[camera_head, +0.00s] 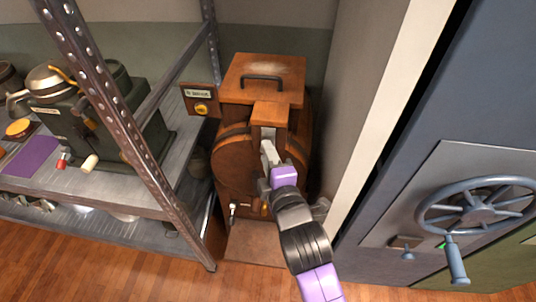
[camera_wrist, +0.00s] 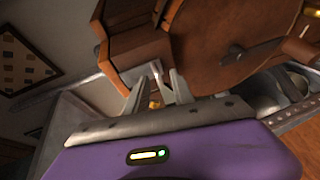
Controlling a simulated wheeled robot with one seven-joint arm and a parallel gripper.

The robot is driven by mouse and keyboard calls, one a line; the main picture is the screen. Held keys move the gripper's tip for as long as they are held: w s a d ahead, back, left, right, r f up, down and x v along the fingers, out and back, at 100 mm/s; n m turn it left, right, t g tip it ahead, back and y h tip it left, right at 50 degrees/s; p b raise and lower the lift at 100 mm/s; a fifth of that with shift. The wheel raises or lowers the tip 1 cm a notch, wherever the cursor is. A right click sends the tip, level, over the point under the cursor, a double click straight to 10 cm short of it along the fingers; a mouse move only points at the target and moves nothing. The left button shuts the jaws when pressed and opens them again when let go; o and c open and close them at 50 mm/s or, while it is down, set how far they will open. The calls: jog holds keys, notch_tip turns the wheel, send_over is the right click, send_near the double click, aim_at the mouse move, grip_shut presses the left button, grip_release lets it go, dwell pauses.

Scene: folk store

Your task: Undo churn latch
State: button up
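The wooden churn (camera_head: 235,160) stands upright between the shelf and the blue cabinet, with a square lid (camera_head: 285,70) and a black handle on top. Its round wooden body (camera_wrist: 230,45) also shows in the wrist view. A pale metal plate (camera_head: 268,131) sits on the churn's front post, likely part of the latch. My gripper (camera_head: 267,147) reaches up to this post. In the wrist view my gripper (camera_wrist: 157,90) has its two fingers apart, with a small brass piece (camera_wrist: 155,97) showing between them. I cannot tell whether either finger touches the latch.
A metal shelf (camera_head: 120,192) with machines stands on the left, its upright post (camera_head: 120,130) close to the churn. A blue cabinet with a wheel handle (camera_head: 475,205) stands on the right. A small sign with a yellow knob (camera_head: 201,108) is left of the churn.

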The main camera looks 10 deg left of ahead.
grip_shut()
jog(key=shift+s+r+p, duration=0.1)
jog(key=shift+r+p, duration=0.1)
jog(key=shift+p, duration=0.45)
notch_tip(320, 180, up, 7)
jog(key=s+m+g+h+p, duration=0.1)
jog(key=m+g+p, duration=0.2)
jog(key=g+p, duration=0.9)
jog(key=shift+s+m+g, duration=0.15)
jog(key=shift+m+g, duration=0.15)
jog(key=shift+g, duration=0.8)
jog(key=shift+r, duration=0.1)
